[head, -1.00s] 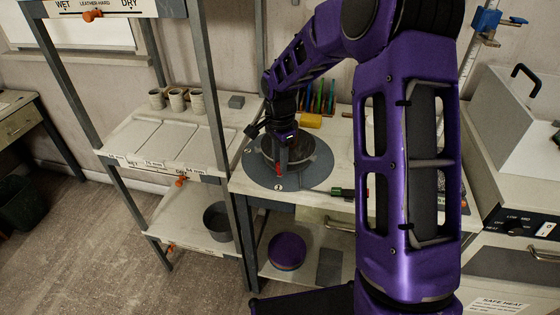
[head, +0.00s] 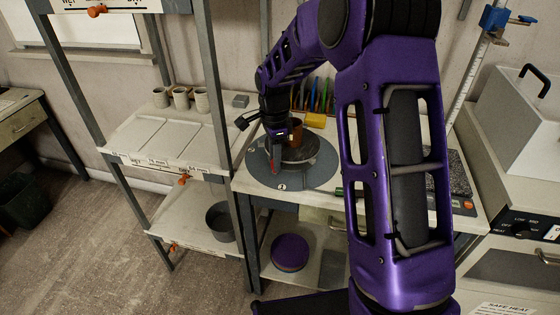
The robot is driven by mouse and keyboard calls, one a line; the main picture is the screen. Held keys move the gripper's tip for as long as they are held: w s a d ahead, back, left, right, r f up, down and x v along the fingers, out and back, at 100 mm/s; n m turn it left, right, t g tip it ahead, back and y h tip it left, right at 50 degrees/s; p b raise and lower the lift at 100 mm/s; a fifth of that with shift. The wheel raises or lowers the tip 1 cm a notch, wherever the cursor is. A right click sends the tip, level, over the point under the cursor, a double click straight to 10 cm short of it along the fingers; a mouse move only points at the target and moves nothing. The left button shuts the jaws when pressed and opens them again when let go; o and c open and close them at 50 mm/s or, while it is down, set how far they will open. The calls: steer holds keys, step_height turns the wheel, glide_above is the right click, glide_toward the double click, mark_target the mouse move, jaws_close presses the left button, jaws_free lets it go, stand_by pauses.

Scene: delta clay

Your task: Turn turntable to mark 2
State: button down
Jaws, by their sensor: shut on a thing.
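The turntable (head: 318,174) is a grey round base on the bench with a darker round wheel (head: 303,155) in its middle. A small white label (head: 282,187), apparently with a 2, is at the base's front edge. A brown pot-like thing (head: 296,133) shows at the wheel, partly hidden by my arm. My gripper (head: 273,164) points down at the wheel's left front side. It is shut on a small part with red on it, which looks like the turntable's handle. The fingers hide most of that part, and my arm covers other marks.
A shelf rack (head: 227,130) with upright posts stands close left of the turntable. Cups (head: 181,97) and a grey block (head: 240,101) are on its shelf. A grey-topped device (head: 459,178) is at right.

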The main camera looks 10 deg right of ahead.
steer(key=shift+w+a+m, duration=1.1)
steer(key=shift+a+m, duration=0.05)
steer(key=shift+m, duration=0.45)
steer(key=c, duration=0.9)
jaws_free()
steer(key=shift+r, duration=0.1)
step_height(320, 180, up, 17)
steer(key=shift+r+p, duration=0.2)
steer(key=shift+p, duration=0.55)
